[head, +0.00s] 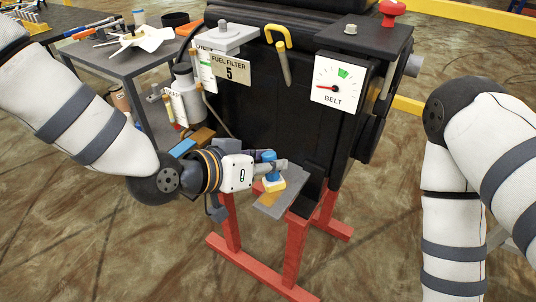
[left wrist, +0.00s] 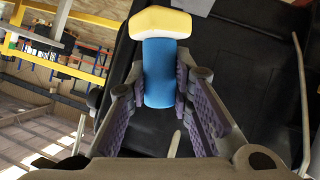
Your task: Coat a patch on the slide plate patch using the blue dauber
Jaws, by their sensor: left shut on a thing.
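The blue dauber (head: 269,158) has a blue handle and a pale yellow and white pad (head: 272,183). My left gripper (head: 272,168) is shut around its handle, and the pad points down. In the left wrist view the blue dauber (left wrist: 157,72) sits between the two purple-lined fingers of the left gripper (left wrist: 160,90). The grey slide plate (head: 288,198) juts out from the black machine just below the pad. An amber patch (head: 267,199) shows on it. I cannot tell whether the pad touches the plate. My right gripper is outside the view.
The black machine (head: 280,110) on a red stand (head: 294,250) carries a belt gauge (head: 337,80), a fuel filter label (head: 230,68) and a yellow hook handle (head: 281,50). A grey table (head: 130,65) with tools stands at the back left. The front floor is clear.

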